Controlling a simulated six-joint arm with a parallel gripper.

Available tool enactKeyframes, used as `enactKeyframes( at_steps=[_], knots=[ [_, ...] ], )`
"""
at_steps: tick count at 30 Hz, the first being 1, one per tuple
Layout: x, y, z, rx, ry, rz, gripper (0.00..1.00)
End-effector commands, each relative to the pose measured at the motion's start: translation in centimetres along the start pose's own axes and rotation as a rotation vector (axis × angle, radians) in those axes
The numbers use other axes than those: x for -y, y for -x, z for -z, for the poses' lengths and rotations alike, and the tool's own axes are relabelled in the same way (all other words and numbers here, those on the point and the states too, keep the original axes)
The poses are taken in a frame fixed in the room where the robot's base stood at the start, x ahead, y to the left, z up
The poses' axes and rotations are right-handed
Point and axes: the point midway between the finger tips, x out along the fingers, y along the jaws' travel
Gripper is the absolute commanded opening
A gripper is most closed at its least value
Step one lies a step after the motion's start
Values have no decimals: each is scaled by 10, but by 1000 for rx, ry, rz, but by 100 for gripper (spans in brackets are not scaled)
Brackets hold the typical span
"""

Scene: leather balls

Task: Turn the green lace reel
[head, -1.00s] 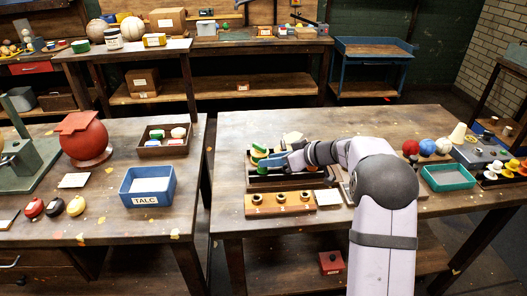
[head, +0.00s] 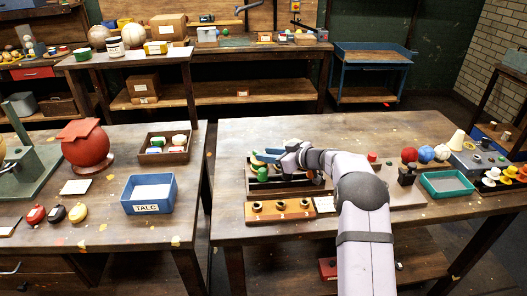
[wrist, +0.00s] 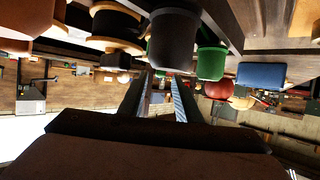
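A dark wooden rack (head: 290,187) on the right-hand table holds several small round pieces. A green piece (head: 262,174), seemingly the lace reel, stands in it near the left end.
A light wooden block (head: 280,209) with dark-rimmed holes lies in front of the rack. A teal tray (head: 447,185) and coloured balls (head: 426,154) stand to the right. A blue talc box (head: 148,194) is on the left table. The right table's front strip is clear.

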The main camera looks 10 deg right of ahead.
Motion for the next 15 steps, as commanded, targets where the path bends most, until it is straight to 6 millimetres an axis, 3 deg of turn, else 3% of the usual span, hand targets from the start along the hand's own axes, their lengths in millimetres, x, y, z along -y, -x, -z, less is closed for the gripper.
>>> enactKeyframes(
  at_steps=[6,15],
  knots=[
    [0,-18,1,1,0,1,30],
    [0,-24,0,0,0,-1,30]
  ],
)
